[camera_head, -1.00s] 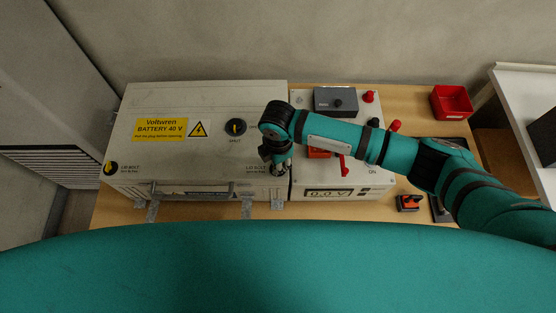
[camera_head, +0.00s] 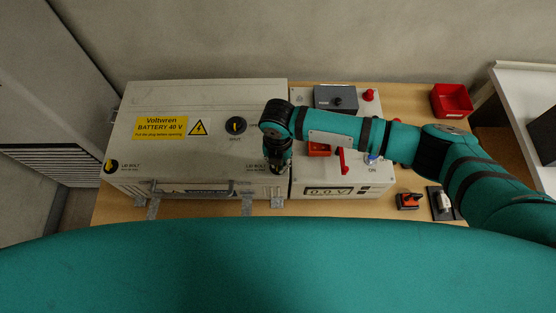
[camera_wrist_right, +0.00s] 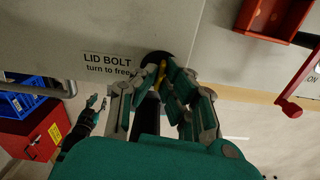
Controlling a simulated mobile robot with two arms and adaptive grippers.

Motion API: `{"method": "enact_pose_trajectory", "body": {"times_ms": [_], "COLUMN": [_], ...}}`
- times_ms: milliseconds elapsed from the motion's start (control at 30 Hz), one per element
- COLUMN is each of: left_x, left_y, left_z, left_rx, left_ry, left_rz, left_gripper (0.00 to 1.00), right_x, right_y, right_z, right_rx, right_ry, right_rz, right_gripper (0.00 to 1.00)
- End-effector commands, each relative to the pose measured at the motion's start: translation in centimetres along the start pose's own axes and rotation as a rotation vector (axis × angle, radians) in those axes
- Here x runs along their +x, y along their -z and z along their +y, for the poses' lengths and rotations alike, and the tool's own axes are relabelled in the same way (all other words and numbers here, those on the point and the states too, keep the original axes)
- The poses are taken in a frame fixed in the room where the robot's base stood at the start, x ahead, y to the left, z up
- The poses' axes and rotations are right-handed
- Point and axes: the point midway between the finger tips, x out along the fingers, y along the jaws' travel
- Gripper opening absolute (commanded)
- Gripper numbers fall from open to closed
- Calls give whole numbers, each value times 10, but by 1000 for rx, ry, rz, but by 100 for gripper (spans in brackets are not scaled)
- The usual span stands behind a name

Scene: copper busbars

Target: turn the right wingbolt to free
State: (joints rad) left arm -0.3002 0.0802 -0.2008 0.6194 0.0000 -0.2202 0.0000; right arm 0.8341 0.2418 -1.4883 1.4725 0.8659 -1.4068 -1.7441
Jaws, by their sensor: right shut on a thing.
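The right wingbolt (camera_wrist_right: 162,76), a yellow wing on a round black base, is in the right wrist view beside the label "LID BOLT turn to free" on the battery lid. My right gripper (camera_wrist_right: 158,92) is shut on it, a finger on each side, hiding part of the wing. In the head view my right gripper (camera_head: 280,170) points down at the lid's front right corner and covers the bolt. Small teal and black parts that look like my left gripper (camera_wrist_right: 97,102) show in the right wrist view, too small to tell its opening.
The white battery case (camera_head: 215,105) has another bolt (camera_head: 110,166) at its front left and a round vent knob (camera_head: 236,125). To the right are a panel with a red lever (camera_head: 342,160), a display (camera_head: 328,192) and a red bin (camera_head: 452,100).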

Motion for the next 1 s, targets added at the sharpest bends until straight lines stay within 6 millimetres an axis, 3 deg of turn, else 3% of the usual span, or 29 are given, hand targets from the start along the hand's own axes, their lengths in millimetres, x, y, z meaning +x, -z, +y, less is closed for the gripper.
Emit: {"method": "enact_pose_trajectory", "body": {"times_ms": [333,867,900,1000], "left_x": [2,2,2,2], "left_y": [0,0,0,0], "left_z": [0,0,0,0], "left_rx": [0,-1,-1,-1], "left_ry": [0,0,0,0], "left_rz": [0,1,1,1], "left_gripper": [29,29,29,29], "right_x": [-1,-1,-1,-1], "right_y": [0,0,0,0], "right_z": [0,0,0,0], "right_rx": [-133,-155,-155,-154], "right_ry": [-1,-1,-1,-1], "right_rz": [-2,-1,-1,-1], "right_gripper": [0,0,10,23]}}
